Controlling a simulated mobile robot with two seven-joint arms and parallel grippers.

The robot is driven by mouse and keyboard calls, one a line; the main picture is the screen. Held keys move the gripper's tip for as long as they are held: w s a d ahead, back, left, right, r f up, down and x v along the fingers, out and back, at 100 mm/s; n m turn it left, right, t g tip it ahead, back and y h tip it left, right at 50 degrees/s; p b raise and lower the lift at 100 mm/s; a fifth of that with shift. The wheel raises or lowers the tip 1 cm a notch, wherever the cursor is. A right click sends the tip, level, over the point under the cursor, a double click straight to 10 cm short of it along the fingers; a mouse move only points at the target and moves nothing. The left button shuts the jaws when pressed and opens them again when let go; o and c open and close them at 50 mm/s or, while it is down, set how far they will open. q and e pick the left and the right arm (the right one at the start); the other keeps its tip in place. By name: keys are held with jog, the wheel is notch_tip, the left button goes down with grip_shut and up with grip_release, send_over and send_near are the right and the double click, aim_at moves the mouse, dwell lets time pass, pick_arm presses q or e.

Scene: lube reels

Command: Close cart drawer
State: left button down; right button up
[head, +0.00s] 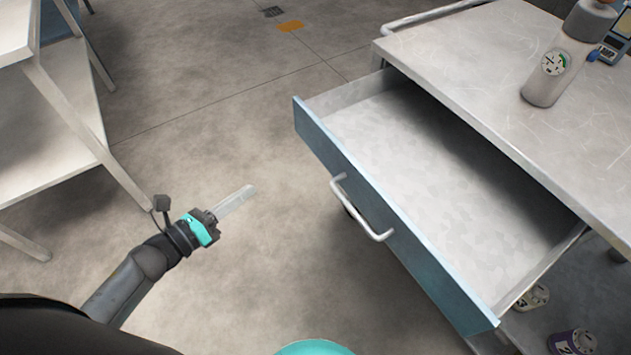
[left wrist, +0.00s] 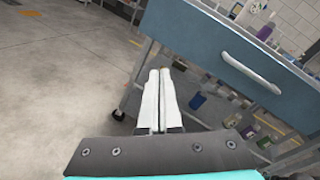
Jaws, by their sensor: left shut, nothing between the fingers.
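The cart drawer (head: 400,222) is pulled well out of the cart (head: 480,75) and looks empty inside. Its blue front has a pale bar handle (head: 362,212). The blue drawer front (left wrist: 210,50) and the handle (left wrist: 250,72) also show in the left wrist view. My left gripper (head: 250,189) is shut and empty, to the left of the drawer front and apart from it. In the left wrist view my left fingers (left wrist: 160,75) are together, pointing toward the area below the drawer's lower edge. My right gripper is not in view.
A grey bottle with a gauge (head: 553,64) stands on the cart top. Cans and a purple container (head: 572,342) sit on the cart's lower shelf. A white shelf unit (head: 50,130) stands at the left. The floor between it and the drawer is clear.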

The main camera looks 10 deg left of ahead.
pick_arm(q)
jog(key=s+d+r+m+g+h+b, duration=0.1)
jog(key=d+r+m+h+b, duration=0.2)
jog(key=m, duration=0.5)
jog(key=m+h, duration=0.1)
send_near(329, 159)
jog(key=shift+g, duration=0.4)
jog(key=x, duration=0.7)
jog(key=shift+w+a+r+b, duration=0.15)
jog(key=shift+r+b, duration=0.1)
jog(key=shift+b, duration=0.15)
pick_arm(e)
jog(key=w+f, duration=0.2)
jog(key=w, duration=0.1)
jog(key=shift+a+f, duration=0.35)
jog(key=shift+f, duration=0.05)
